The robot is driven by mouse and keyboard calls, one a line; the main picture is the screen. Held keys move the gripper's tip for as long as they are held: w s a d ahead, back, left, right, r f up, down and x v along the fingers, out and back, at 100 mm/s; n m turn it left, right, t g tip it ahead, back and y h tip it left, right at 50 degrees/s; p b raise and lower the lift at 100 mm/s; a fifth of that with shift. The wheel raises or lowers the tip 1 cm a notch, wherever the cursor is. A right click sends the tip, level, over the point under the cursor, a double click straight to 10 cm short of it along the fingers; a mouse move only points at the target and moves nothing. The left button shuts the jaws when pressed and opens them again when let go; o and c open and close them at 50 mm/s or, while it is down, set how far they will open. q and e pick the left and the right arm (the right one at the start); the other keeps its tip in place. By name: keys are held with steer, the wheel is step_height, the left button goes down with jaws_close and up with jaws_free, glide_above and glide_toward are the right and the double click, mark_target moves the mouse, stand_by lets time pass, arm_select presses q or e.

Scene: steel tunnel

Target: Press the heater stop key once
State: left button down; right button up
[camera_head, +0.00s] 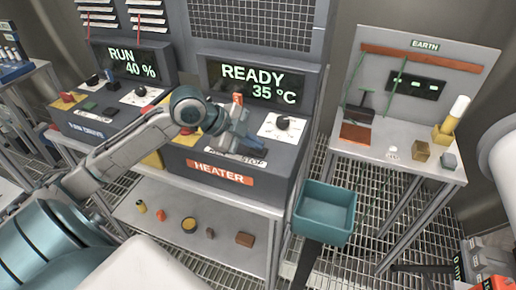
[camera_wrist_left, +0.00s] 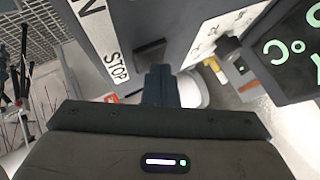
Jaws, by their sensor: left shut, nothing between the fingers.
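The heater console (camera_head: 180,165) stands in the middle of the head view, with an orange HEATER label (camera_head: 220,172) on its front and a display (camera_head: 262,85) reading READY 35 °C. My left gripper (camera_head: 246,147) is over the console's control face, near the STOP lettering (camera_head: 252,162). The gripper hides most of the keys there in the head view. In the left wrist view the shut, empty fingers (camera_wrist_left: 160,80) are close to a dark key (camera_wrist_left: 150,50) beside the STOP label (camera_wrist_left: 117,65). Whether they touch the key I cannot tell.
A black knob (camera_head: 283,122) on a white dial is right of the gripper. The fan drive console (camera_head: 85,125) adjoins on the left, with its RUN 40 % display (camera_head: 133,63). A teal bin (camera_head: 325,212) and the EARTH bench (camera_head: 390,150) are at right. Small items lie on the lower shelf.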

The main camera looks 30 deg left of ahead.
mark_target(253, 151)
arm_select(q)
steer(key=shift+r+p, duration=0.75)
steer(key=shift+r, duration=0.1)
step_height(253, 151, up, 5)
steer(key=p, duration=0.4)
steer(key=shift+p, duration=0.3)
stand_by(0.4)
